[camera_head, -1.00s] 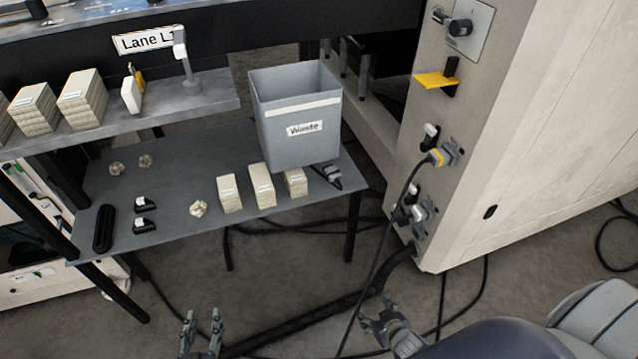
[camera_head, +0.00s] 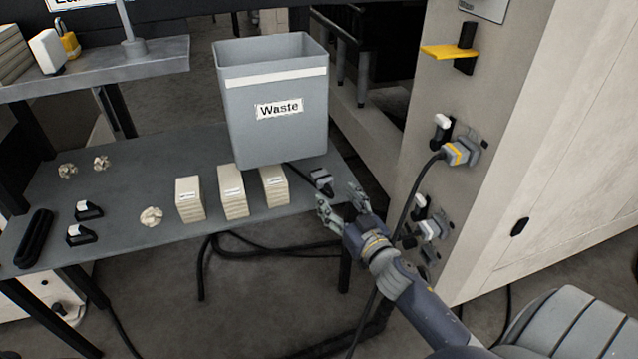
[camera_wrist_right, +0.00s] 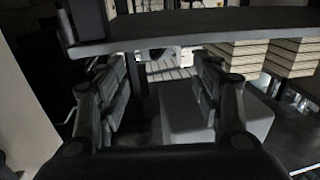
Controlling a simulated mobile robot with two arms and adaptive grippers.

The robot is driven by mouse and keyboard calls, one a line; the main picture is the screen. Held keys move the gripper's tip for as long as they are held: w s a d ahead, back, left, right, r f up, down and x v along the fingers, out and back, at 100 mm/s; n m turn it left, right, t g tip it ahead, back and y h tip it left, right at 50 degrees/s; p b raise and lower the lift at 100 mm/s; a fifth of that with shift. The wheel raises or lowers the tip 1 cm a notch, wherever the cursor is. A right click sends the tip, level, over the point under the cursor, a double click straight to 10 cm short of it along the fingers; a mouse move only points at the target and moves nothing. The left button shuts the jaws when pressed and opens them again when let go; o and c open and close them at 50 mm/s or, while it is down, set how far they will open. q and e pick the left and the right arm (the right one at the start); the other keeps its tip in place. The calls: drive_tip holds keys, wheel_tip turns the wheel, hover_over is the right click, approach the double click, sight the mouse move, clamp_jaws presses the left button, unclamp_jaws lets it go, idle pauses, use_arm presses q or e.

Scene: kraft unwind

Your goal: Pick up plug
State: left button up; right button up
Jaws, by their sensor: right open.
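A grey plug (camera_head: 321,181) lies on the right front corner of the grey table, with a dark cable running back from it. My right gripper (camera_head: 342,200) is open and empty at the table's right edge, just in front of the plug and apart from it. In the right wrist view my open fingers (camera_wrist_right: 162,90) frame a dim grey shape at the table edge, likely the plug (camera_wrist_right: 157,54). My left gripper is out of view. Another plug (camera_head: 457,153), with a yellow band, sits in a socket on the machine at right.
The grey table (camera_head: 120,185) bears a grey Waste bin (camera_head: 272,125) behind the plug. Paper stacks (camera_head: 232,198) stand left of the plug. The machine panel (camera_head: 425,120) rises at right, with a cable (camera_head: 408,210) hanging close to my right arm.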

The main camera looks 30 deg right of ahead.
sight(326, 183)
drive_tip(key=w, duration=0.2)
drive_tip(key=shift+w+d, duration=0.2)
drive_tip(key=shift+w, duration=0.2)
drive_tip(key=w+b, duration=0.1)
drive_tip(key=w, duration=0.1)
drive_tip(key=w+b, duration=0.1)
drive_tip(key=w, duration=0.1)
drive_tip(key=shift+d+f, duration=0.1)
drive_tip(key=shift+d, duration=0.3)
drive_tip(key=shift+w, duration=0.55)
drive_tip(key=c, duration=1.3)
